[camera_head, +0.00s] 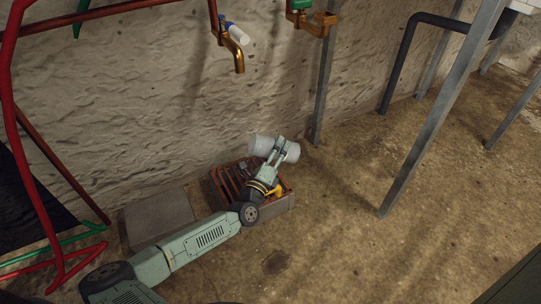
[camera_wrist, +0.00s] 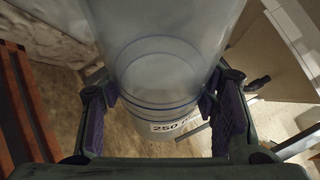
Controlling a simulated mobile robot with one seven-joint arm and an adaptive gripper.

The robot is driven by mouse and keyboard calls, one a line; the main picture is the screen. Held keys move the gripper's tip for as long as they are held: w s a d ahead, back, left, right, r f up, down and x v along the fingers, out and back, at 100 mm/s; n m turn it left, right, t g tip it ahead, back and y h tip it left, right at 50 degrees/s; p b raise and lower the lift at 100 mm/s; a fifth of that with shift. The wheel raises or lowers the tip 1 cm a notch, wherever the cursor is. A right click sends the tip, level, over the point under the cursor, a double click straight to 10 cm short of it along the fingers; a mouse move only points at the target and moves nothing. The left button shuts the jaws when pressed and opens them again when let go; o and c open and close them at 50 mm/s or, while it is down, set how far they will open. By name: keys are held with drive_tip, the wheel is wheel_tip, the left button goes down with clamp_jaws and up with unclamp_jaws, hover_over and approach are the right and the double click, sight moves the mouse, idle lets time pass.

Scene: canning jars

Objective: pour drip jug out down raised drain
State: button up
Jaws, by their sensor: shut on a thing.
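The drip jug (camera_head: 262,144) is a pale, translucent cylinder. In the head view it lies nearly on its side across my gripper (camera_head: 276,153). My gripper is shut around its body. In the wrist view the jug (camera_wrist: 165,60) shows blue ring lines and a "250" label between the fingers of my gripper (camera_wrist: 160,101). The raised drain (camera_head: 223,180) is a rust-brown grate on a low block by the wall. The jug is above its back right part, apart from it as far as I can tell. My arm hides part of the grate. Any liquid is not discernible.
A concrete slab (camera_head: 158,216) lies left of the drain. A brass tap (camera_head: 237,52) and a green-handled tap (camera_head: 312,20) are on the wall above. A red tube frame (camera_head: 20,125) stands at left, grey metal legs (camera_head: 440,115) at right. Floor is open at lower right.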

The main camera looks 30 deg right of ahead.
drive_tip(key=f, duration=0.1)
drive_tip(key=f+m+p, duration=0.1)
drive_tip(key=f, duration=0.1)
drive_tip(key=f+m+g+p, duration=0.1)
drive_tip(key=shift+s+d+f+y, duration=0.25)
drive_tip(key=shift+d+y, duration=0.05)
drive_tip(key=shift+y, duration=0.1)
drive_tip(key=shift+r+p, duration=0.15)
drive_tip(key=shift+p, duration=0.15)
